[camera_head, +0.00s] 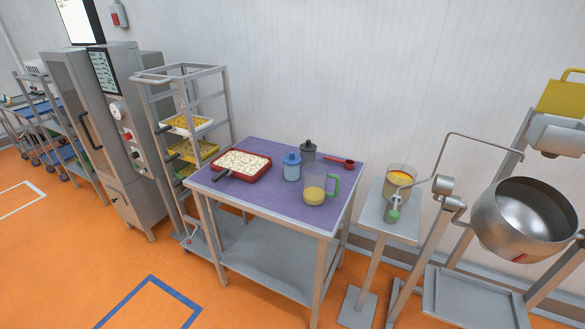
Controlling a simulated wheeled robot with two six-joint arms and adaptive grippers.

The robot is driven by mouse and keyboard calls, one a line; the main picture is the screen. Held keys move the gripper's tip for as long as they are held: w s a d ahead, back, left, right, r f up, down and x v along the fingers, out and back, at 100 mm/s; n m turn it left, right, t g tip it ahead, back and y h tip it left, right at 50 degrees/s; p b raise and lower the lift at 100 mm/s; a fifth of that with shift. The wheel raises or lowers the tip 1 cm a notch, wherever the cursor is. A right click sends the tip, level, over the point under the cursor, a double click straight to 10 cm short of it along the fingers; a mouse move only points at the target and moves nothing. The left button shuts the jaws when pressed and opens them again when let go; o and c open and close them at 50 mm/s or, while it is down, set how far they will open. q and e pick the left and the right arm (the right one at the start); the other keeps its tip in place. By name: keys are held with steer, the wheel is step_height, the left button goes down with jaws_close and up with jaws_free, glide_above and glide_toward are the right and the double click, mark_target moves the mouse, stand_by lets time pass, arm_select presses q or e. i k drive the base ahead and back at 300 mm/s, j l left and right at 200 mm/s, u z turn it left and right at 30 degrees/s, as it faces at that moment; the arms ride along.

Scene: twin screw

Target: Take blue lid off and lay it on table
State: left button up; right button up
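A light blue jar (292,173) stands upright on the purple-topped table (240,199). Its darker blue lid (292,157) sits on top of it. A dark grey bottle or jar (308,153) with a dark top stands just behind and to the right. Neither of my grippers shows in the head view.
A red tray of white pieces (241,164) is left of the jar, and a clear jug with a green handle (315,193) is to its right. A red scoop (341,161) lies at the back right. A rack (183,120) stands left, a steel kettle (525,215) right.

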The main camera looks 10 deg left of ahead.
mark_target(291, 158)
steer(key=i+j+z, duration=0.2)
steer(key=j, duration=0.2)
steer(key=i+j+z, duration=0.2)
steer(key=j, duration=0.2)
steer(key=j+z, duration=0.2)
steer(key=j, duration=0.2)
steer(key=i+j+z, duration=0.2)
steer(key=j, duration=0.25)
steer(key=j+z, duration=0.15)
steer(key=j, duration=0.3)
